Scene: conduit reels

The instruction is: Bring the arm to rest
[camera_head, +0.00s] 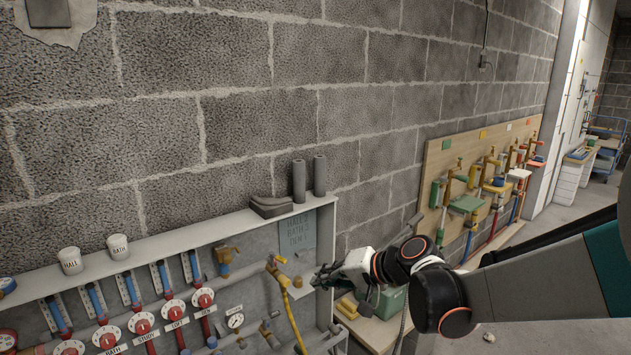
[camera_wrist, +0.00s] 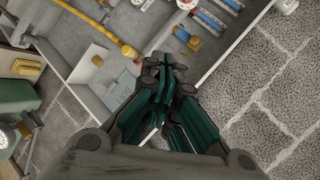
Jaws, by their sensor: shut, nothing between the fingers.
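My gripper (camera_head: 326,279) reaches in from the right in the head view, at the right end of the manifold cabinet. Its dark fingers are shut with nothing between them. In the wrist view my gripper (camera_wrist: 163,68) shows its green-lined fingers brought together, above the cabinet's edge. The manifold cabinet (camera_head: 160,242) stands against the block wall. A yellow hose (camera_head: 293,318) hangs from a brass fitting just left of my gripper, and it also shows in the wrist view (camera_wrist: 95,24). I cannot tell whether the fingertips touch anything.
Two grey cylinders (camera_head: 310,178) and white pots (camera_head: 94,252) stand on the cabinet's top. A green box (camera_head: 388,303) and yellow blocks (camera_head: 347,308) lie on a bench below my gripper. A wooden board (camera_head: 432,165) with valves hangs behind. Floor is open at right.

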